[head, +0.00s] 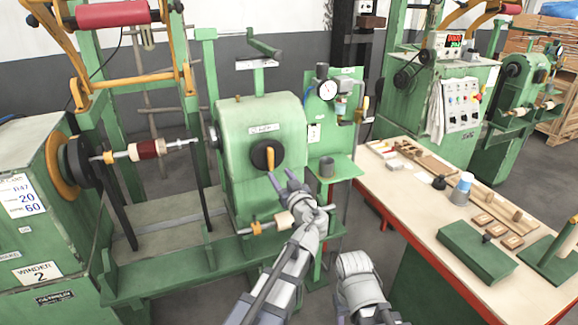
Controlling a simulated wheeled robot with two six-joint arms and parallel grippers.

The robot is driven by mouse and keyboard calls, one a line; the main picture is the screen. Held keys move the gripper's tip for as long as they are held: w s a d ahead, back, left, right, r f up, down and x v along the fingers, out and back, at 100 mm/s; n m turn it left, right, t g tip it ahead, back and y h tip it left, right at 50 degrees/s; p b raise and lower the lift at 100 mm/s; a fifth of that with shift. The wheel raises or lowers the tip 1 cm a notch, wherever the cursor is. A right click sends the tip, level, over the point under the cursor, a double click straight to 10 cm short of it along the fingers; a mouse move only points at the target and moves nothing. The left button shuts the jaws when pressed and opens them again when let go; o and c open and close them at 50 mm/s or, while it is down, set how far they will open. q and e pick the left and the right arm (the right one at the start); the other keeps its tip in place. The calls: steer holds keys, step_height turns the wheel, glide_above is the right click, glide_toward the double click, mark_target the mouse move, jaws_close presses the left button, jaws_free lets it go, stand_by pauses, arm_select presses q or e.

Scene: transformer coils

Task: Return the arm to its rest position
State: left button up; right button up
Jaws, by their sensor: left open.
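My left gripper (282,178) is at the middle of the head view, at the end of my grey left arm (285,262). Its fingers are apart, and I see nothing between them. In the picture it lies just below the orange handle (270,158) on the round black knob of the green winder housing (260,115); I cannot tell whether they touch. A pale roller (284,221) shows just left of the gripper's wrist. Part of my right arm (360,282) shows at the bottom, and its gripper is out of view.
A dark red coil (148,149) sits on the winder's shaft at the left.

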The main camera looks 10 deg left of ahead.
arm_select(q)
steer(key=s+d+f+m+g+h+p, duration=0.1)
steer(key=s+f+m+g+h+p, duration=0.2)
steer(key=s+f+g, duration=0.75)
steer(key=s+d+f+m+g+h, duration=0.1)
steer(key=s+d+f+m+h, duration=0.1)
steer(key=s, duration=0.4)
steer(key=s+d+f+m+g+h, duration=0.2)
steer(key=s+d+m, duration=0.1)
steer(key=s+d, duration=0.2)
steer(key=s+d+f+m+g+h+p, duration=0.1)
steer(key=s+d+f+m, duration=0.1)
steer(key=s, duration=0.6)
steer(key=shift+d+f+m+h, duration=0.4)
steer(key=shift+d+f, duration=0.05)
steer(key=shift+d, duration=0.55)
